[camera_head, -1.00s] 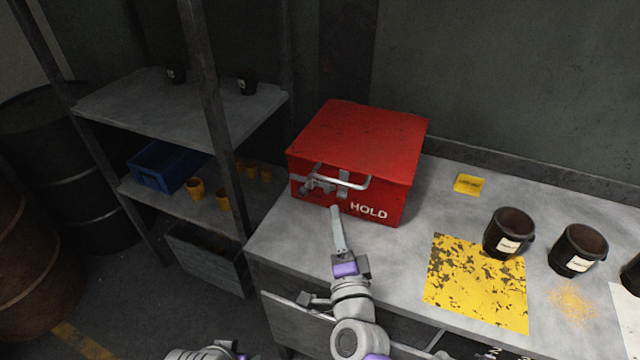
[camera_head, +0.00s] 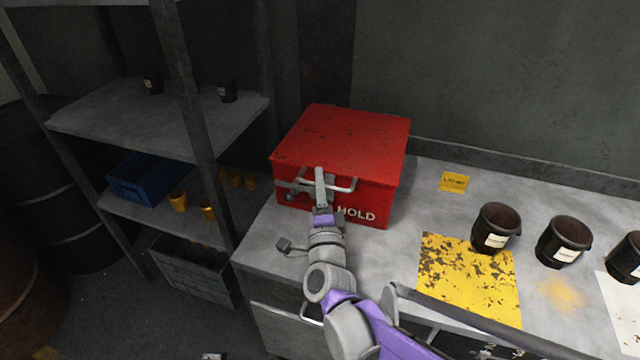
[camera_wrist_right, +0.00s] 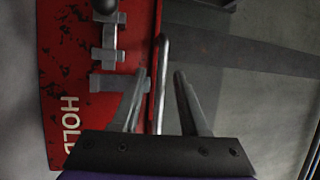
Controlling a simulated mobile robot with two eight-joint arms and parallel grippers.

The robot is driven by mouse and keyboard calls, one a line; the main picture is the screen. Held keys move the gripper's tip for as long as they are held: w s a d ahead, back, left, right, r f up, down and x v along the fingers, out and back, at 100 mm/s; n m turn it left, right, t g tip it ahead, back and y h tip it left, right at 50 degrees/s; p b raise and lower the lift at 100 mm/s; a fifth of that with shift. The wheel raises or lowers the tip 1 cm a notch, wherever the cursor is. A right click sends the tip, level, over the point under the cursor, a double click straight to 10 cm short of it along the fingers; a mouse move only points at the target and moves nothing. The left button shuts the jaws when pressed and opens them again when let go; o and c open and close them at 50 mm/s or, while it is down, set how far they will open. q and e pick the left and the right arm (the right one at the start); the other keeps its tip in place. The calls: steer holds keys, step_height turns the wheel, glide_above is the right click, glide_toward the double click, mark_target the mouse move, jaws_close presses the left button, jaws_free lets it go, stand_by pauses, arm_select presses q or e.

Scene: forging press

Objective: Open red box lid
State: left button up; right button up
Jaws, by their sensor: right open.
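The red box (camera_head: 345,150) with a shut lid and the word HOLD on its front stands on the grey bench. A pale metal handle (camera_head: 343,188) and a latch (camera_head: 290,190) are on its front. My right gripper (camera_head: 319,172) is at the handle, in front of the box. In the right wrist view, the handle bar (camera_wrist_right: 161,75) runs between the two spread fingers of the right gripper (camera_wrist_right: 160,85). I see no clear grip on it. The latch also shows in that view (camera_wrist_right: 108,50). My left gripper does not show.
A yellow worn mat (camera_head: 468,278), a yellow tag (camera_head: 454,182) and dark mugs (camera_head: 497,228) are on the bench to the right of the box. A shelf rack (camera_head: 150,115) with a blue bin (camera_head: 140,178) stands to the left. A wall is behind the box.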

steer(key=shift+w, duration=0.1)
jaws_close()
stand_by(1.4)
